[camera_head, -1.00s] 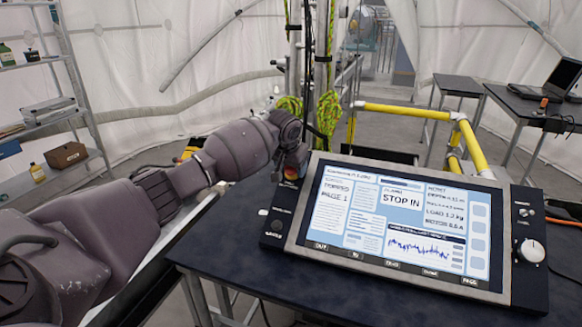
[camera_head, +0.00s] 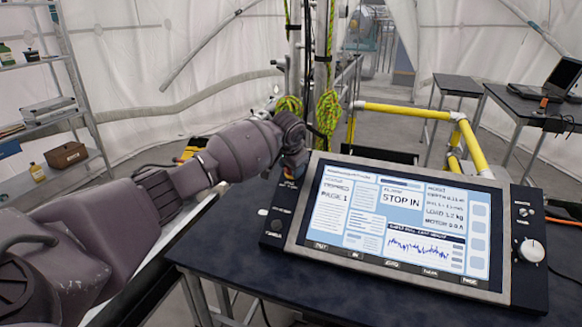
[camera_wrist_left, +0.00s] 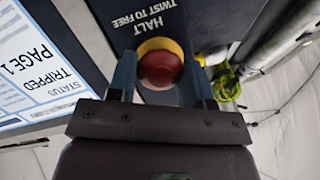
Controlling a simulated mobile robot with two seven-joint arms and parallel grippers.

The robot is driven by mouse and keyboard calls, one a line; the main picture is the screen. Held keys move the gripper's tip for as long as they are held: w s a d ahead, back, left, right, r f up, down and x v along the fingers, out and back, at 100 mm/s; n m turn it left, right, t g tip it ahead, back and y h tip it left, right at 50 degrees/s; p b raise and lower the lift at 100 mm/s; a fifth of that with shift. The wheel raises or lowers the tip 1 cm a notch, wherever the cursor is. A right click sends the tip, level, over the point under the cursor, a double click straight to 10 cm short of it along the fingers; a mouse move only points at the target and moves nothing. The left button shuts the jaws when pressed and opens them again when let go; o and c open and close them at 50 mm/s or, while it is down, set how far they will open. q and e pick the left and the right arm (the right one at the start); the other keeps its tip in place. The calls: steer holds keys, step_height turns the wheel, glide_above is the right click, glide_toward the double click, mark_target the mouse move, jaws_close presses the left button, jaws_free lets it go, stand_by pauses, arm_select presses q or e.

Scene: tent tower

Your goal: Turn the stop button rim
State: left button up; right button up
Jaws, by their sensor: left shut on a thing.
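The stop button (camera_wrist_left: 160,68) is a red dome with a yellow rim (camera_wrist_left: 160,44), on the dark side panel of the console under the words "HALT TWIST TO FREE" in the left wrist view. My left gripper (camera_wrist_left: 163,75) has one finger on each side of the button and is shut on it. In the head view my left gripper (camera_head: 293,165) is at the console's upper left corner and hides most of the button. The console screen (camera_head: 395,222) reads "TRIPPED", "PAGE 1" and "STOP IN". My right gripper is not in view.
The console stands on a dark table (camera_head: 240,225). A yellow rail (camera_head: 410,110) and posts with a yellow-green rope (camera_head: 328,112) stand behind it. Shelves (camera_head: 45,110) are at the left. A laptop (camera_head: 557,80) sits on a table at the right.

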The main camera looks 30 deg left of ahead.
arm_select(q)
steer(key=shift+m+y, duration=0.3)
steer(key=shift+m, duration=1.1)
steer(key=o, duration=0.9)
steer(key=shift+o, duration=0.2)
steer(key=b+v, duration=0.1)
steer(key=v, duration=0.9)
steer(key=shift+s+d+r, duration=0.2)
steer(key=shift+s+r, duration=0.05)
steer(key=shift+r, duration=0.05)
